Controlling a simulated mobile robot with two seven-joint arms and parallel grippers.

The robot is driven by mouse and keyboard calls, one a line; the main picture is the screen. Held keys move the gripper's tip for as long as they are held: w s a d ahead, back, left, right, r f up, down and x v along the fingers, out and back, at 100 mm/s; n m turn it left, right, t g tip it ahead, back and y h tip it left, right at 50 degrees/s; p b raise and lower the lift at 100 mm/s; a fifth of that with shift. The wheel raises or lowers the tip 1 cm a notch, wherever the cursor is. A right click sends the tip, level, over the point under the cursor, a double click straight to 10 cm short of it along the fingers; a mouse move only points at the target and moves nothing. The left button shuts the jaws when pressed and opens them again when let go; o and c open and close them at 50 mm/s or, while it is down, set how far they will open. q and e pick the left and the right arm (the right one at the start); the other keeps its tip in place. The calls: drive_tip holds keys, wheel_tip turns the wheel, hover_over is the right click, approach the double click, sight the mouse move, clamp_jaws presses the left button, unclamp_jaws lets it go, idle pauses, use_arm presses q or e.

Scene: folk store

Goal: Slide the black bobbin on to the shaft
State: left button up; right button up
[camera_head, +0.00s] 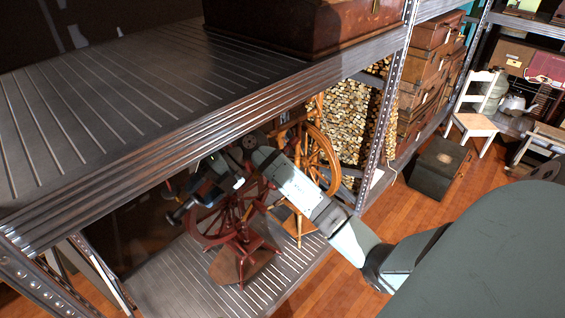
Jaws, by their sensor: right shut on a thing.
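My right arm reaches in from the right, under the upper shelf. Its gripper (194,203) is small and dark in the shadow and is shut on a dark piece that looks like the black bobbin (177,217). The gripper is at the upper left of a dark red spinning wheel (240,258) standing on the lower shelf. The shaft cannot be made out among the wheel's parts and the gripper. Whether the bobbin touches it I cannot tell. My left gripper does not show.
The upper metal shelf (110,90) hangs close over the gripper. A lighter orange spinning wheel (328,163) stands behind my forearm. A shelf post (380,110) rises to the right of it. The lower shelf (165,285) is bare at its front left.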

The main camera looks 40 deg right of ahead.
drive_tip(key=d+f+m+t+h+b, duration=0.1)
drive_tip(key=d+m+t+h, duration=0.2)
drive_tip(key=d+m+t, duration=0.2)
drive_tip(key=d+f+m+t+h+b, duration=0.1)
drive_tip(key=d+m+t+h, duration=0.3)
drive_tip(key=d, duration=0.5)
drive_tip(key=s+d+f+m+t+h+b, duration=0.1)
drive_tip(key=d+m+t+h, duration=0.2)
drive_tip(key=d+m+t, duration=0.3)
drive_tip(key=shift+d+f+t+h+b, duration=0.2)
drive_tip(key=shift+d, duration=0.35)
drive_tip(key=shift+d+f+t+h+b, duration=0.2)
drive_tip(key=shift+d, duration=0.35)
drive_tip(key=shift+w+r+p, duration=0.25)
drive_tip(key=shift+p, duration=0.2)
drive_tip(key=shift+w+f, duration=0.1)
drive_tip(key=shift+w, duration=0.3)
drive_tip(key=shift+p, duration=0.7)
drive_tip(key=shift+w+a+p, duration=0.15)
drive_tip(key=shift+w+p, duration=0.25)
drive_tip(key=shift+w, duration=0.9)
drive_tip(key=shift+w+a+p, duration=0.1)
drive_tip(key=shift+w+p, duration=0.25)
drive_tip(key=shift+w, duration=0.9)
drive_tip(key=shift+w+a+p, duration=0.2)
drive_tip(key=shift+w+p, duration=0.2)
drive_tip(key=shift+w, duration=2.2)
